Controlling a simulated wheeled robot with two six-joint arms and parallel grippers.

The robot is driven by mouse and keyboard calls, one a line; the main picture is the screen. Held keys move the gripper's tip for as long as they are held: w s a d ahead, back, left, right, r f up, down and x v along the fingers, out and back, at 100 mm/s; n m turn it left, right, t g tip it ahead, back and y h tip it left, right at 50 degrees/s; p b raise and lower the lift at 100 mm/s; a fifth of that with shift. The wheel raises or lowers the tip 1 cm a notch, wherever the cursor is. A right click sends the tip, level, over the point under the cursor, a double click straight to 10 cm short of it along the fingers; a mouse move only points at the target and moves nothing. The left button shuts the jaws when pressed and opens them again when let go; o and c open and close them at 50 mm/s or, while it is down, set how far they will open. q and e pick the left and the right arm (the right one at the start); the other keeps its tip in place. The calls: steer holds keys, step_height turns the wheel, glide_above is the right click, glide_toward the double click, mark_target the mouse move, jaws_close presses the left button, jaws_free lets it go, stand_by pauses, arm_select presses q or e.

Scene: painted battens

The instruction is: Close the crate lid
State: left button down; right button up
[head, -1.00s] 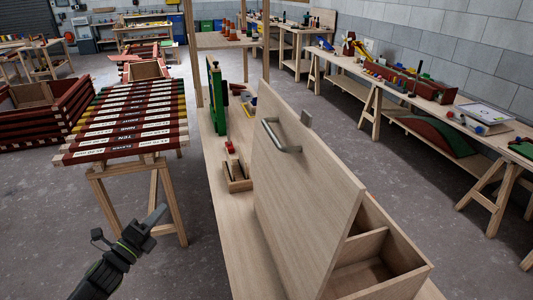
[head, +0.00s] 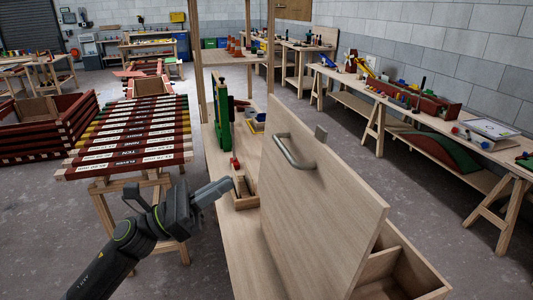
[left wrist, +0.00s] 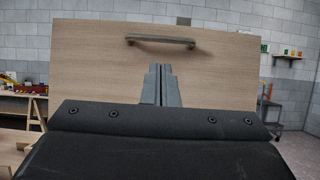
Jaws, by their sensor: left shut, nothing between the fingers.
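The crate (head: 408,270) is a pale wooden box with a divider inside, at the lower right of the head view. Its lid (head: 315,205) stands open and nearly upright, with a grey bar handle (head: 290,152) near its top edge. The lid also fills the middle of the left wrist view (left wrist: 90,75), with the handle (left wrist: 160,40) near its top. My left gripper (head: 226,184) is shut and empty, left of the lid and apart from it, pointing toward it. The right gripper is not in view.
The crate stands on a wooden bench (head: 230,235). A small wooden box (head: 245,200) and a green upright tool (head: 223,115) are on the bench behind. A rack of painted battens (head: 130,140) stands at left. A long side table (head: 430,120) runs along the right wall.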

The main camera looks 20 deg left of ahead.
mark_target(281, 148)
arm_select(q)
steer(key=p+x, duration=0.5)
steer(key=x, duration=0.4)
steer(key=shift+a+r+p, duration=0.1)
steer(key=shift+r+p, duration=0.1)
steer(key=shift+p, duration=0.2)
steer(key=shift+w+d+r+p, duration=0.1)
steer(key=shift+w+d+p, duration=0.3)
steer(key=shift+d, duration=0.2)
